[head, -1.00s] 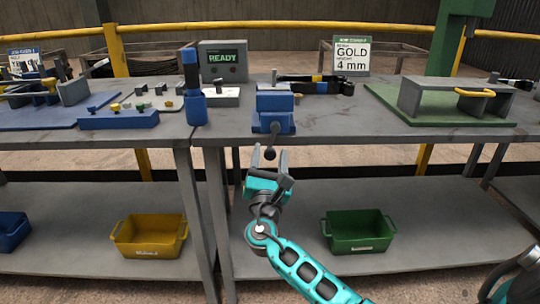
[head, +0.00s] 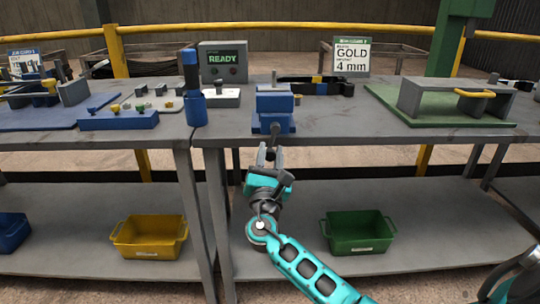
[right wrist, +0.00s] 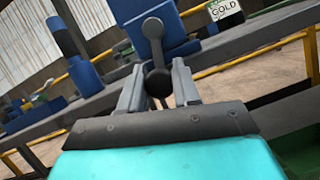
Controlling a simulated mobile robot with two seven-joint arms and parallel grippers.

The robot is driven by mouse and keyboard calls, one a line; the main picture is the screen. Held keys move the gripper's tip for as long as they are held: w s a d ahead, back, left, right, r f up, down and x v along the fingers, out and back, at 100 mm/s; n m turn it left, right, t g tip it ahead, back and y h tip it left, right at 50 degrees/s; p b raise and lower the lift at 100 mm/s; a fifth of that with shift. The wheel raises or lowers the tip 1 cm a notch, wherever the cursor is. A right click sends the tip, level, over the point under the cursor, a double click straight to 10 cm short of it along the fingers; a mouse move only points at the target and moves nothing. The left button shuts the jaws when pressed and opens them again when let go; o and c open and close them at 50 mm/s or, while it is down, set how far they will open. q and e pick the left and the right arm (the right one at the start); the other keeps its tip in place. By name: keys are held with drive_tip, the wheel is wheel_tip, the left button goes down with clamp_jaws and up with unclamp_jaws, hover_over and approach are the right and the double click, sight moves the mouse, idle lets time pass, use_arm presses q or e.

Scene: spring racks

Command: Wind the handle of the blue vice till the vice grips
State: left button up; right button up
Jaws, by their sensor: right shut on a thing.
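The blue vice (head: 274,104) stands at the front edge of the grey bench, behind my right gripper. Its grey handle (right wrist: 155,50) hangs down from a round hub and ends in a dark ball knob (right wrist: 158,83). The blue vice body also fills the top of the right wrist view (right wrist: 185,35). My right gripper (head: 270,152) comes up from below in front of the bench edge, with its fingers shut on the handle at the knob. I cannot tell whether the vice's jaws grip anything. My left gripper is not in view.
A blue cylinder post (head: 195,100) and a grey box reading READY (head: 223,62) stand left of the vice. A sign reading GOLD 4 mm (head: 351,56) stands behind. A green board (head: 390,97) lies right. Yellow (head: 150,237) and green (head: 359,232) bins sit on the lower shelf.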

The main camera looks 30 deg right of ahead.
drive_tip(key=shift+w+a+m+g+h+b, duration=0.2)
drive_tip(key=shift+a+m+g+h+b, duration=0.25)
drive_tip(key=shift+m, duration=0.45)
drive_tip(key=shift+w+a+r+m+g+h+b, duration=0.15)
drive_tip(key=shift+m+g+h+b, duration=0.3)
drive_tip(key=shift+m, duration=0.65)
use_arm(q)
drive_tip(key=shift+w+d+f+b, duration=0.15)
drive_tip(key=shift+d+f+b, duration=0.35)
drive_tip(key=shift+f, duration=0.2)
use_arm(e)
drive_tip(key=m+g, duration=0.1)
drive_tip(key=m, duration=0.2)
drive_tip(key=w+a+r+m+g, duration=0.1)
drive_tip(key=m, duration=0.1)
drive_tip(key=a+r+m+g, duration=0.1)
drive_tip(key=m, duration=0.2)
drive_tip(key=shift+w+r+m, duration=0.15)
drive_tip(key=shift+r+m, duration=0.1)
drive_tip(key=shift+m, duration=0.05)
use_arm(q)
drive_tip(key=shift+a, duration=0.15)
use_arm(e)
drive_tip(key=shift+a+g+h, duration=0.1)
drive_tip(key=shift+g+h, duration=0.2)
drive_tip(key=shift+r, duration=0.1)
